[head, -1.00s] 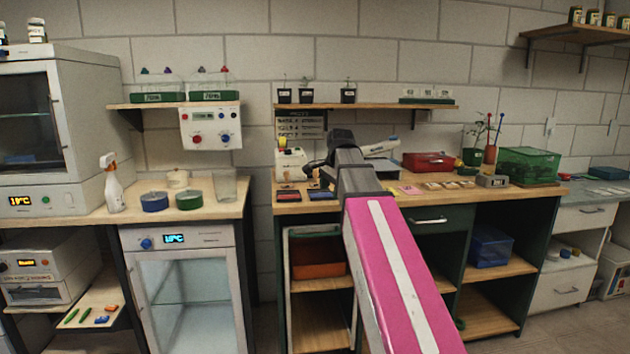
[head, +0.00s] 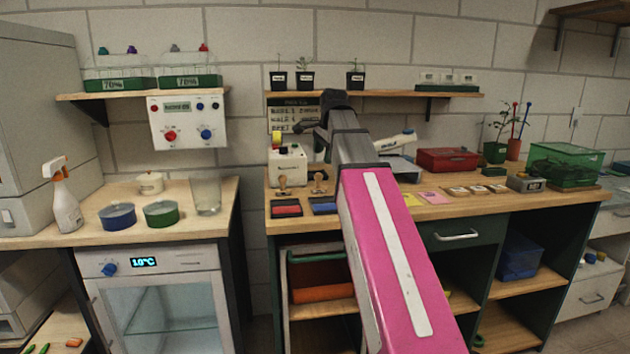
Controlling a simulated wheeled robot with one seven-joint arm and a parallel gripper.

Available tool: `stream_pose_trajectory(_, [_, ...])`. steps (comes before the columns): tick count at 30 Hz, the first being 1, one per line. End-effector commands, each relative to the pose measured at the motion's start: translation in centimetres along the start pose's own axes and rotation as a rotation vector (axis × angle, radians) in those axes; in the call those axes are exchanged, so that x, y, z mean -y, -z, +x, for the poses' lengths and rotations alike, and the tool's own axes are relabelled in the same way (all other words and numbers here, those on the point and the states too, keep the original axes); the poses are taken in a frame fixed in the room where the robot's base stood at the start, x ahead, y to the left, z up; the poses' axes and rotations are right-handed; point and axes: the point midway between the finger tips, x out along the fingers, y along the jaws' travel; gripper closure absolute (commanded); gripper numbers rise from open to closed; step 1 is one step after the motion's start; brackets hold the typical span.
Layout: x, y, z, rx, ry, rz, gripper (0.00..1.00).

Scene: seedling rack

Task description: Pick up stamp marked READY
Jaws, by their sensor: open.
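Two small stamps with brown wooden handles stand on the wooden bench in the head view. The left stamp (head: 283,185) is behind a red ink pad (head: 286,208), and the right stamp (head: 319,182) is behind a blue ink pad (head: 323,206). I cannot read any marking on them, so I cannot tell which says READY. My gripper (head: 304,127) is the dark end of my pink arm. It is open and shows above and behind the stamps in the picture, apart from them. Its fingertips are small and hard to make out.
A white label machine (head: 287,168) stands behind the stamps. A red box (head: 447,160), a grey device (head: 525,183) and a green crate (head: 565,165) stand to the right. A shelf (head: 400,94) with potted seedlings hangs above the bench. My arm covers the bench's middle.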

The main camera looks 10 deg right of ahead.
Motion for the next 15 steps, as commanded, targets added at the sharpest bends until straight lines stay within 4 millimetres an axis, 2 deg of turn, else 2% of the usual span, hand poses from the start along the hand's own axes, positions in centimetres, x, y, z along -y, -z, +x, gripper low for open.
stream_pose_trajectory(8, [0.0,0.0,1.0,0.0,-0.001,0.0,0.38])
stream_pose_trajectory(15, [0.0,0.0,4.1,0.001,-0.002,0.0,0.38])
